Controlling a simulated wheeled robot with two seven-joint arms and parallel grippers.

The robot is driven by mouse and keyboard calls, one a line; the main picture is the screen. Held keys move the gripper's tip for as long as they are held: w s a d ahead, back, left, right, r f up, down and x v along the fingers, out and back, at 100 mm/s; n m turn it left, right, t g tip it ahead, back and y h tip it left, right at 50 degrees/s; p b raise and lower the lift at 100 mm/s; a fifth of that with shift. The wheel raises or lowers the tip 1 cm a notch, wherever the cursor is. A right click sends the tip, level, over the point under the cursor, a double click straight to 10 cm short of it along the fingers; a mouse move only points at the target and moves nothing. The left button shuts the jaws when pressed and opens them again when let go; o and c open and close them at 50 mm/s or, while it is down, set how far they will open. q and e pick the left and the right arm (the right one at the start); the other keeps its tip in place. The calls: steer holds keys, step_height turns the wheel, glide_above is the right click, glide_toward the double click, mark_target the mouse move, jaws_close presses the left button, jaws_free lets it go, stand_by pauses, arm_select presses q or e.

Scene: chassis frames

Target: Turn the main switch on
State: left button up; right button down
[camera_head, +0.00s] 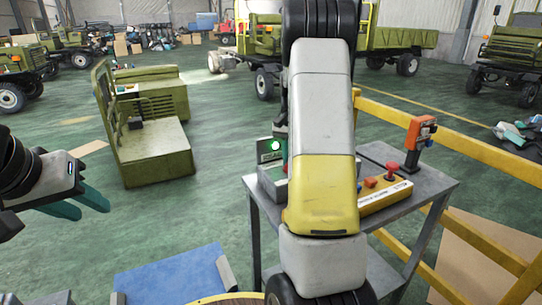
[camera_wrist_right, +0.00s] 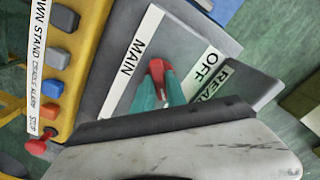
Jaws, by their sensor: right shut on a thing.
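The main switch is a grey box (camera_wrist_right: 190,62) with a "MAIN" label in the right wrist view. Its red lever (camera_wrist_right: 157,68) stands between the teal fingertips of my right gripper (camera_wrist_right: 163,88), which is shut on it. An "OFF" label is on the box's right side. In the head view my right arm covers most of the switch and the gripper; part of a grey box (camera_head: 268,178) shows at its left. My left gripper (camera_head: 82,203) is empty, with its teal fingers apart, at the left over the floor.
A yellow control box (camera_head: 385,196) with a red mushroom button (camera_head: 391,168) is on the grey table (camera_head: 432,182). An orange device (camera_head: 420,131) stands at the back right corner. A yellow rail (camera_head: 455,138) runs behind. A lit green spot (camera_head: 276,145) shows left of my arm.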

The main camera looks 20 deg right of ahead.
steer(key=shift+r, duration=0.1)
steer(key=c, duration=1.4)
jaws_free()
steer(key=shift+o, duration=0.2)
step_height(320, 180, up, 7)
steer(key=shift+f, duration=0.2)
steer(key=shift+r, duration=0.55)
